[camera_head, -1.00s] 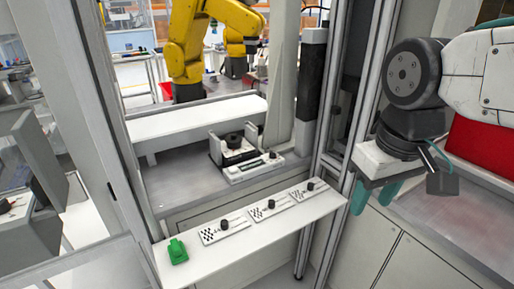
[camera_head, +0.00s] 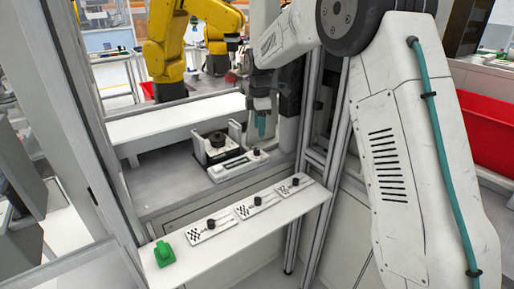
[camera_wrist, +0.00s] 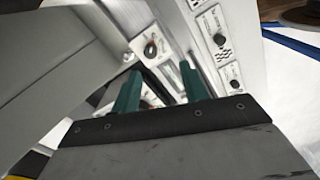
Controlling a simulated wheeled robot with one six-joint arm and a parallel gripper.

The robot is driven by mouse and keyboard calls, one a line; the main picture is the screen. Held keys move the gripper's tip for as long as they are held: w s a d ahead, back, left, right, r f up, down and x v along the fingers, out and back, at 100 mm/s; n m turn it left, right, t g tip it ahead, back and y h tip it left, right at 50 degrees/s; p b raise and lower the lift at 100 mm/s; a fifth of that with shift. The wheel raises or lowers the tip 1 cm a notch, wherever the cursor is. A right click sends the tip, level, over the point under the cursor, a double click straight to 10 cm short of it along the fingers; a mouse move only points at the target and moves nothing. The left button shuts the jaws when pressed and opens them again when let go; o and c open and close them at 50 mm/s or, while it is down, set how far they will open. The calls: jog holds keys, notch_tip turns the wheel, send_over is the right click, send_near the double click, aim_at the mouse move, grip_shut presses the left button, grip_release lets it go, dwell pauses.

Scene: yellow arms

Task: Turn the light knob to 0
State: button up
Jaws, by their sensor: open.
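Three small white panels lie in a row on a white shelf, each with a black knob: a left knob (camera_head: 211,224), a middle knob (camera_head: 257,201) and a right knob (camera_head: 295,182). I cannot tell which is the light knob, nor read the settings. My gripper (camera_head: 262,122) hangs beyond the shelf, above the grey bench, behind the right panel. Its teal fingers are apart and empty. In the wrist view the gripper (camera_wrist: 159,76) points toward the panels, and two black knobs (camera_wrist: 219,39) (camera_wrist: 234,84) show right of the fingers.
A green object (camera_head: 164,254) sits at the shelf's left end. A device with a round black top (camera_head: 217,139) and a white bar (camera_head: 238,165) stand on the bench behind. A metal frame post (camera_head: 327,180) rises right of the shelf. A yellow arm (camera_head: 178,40) stands farther back.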

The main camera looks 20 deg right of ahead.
aim_at(257, 149)
jog(key=shift+w+a+f+n, duration=0.1)
jog(key=shift+w+f+n, duration=0.3)
jog(key=shift+w+f, duration=0.65)
notch_tip(257, 149, down, 8)
jog(key=shift+r, duration=0.1)
grip_shut()
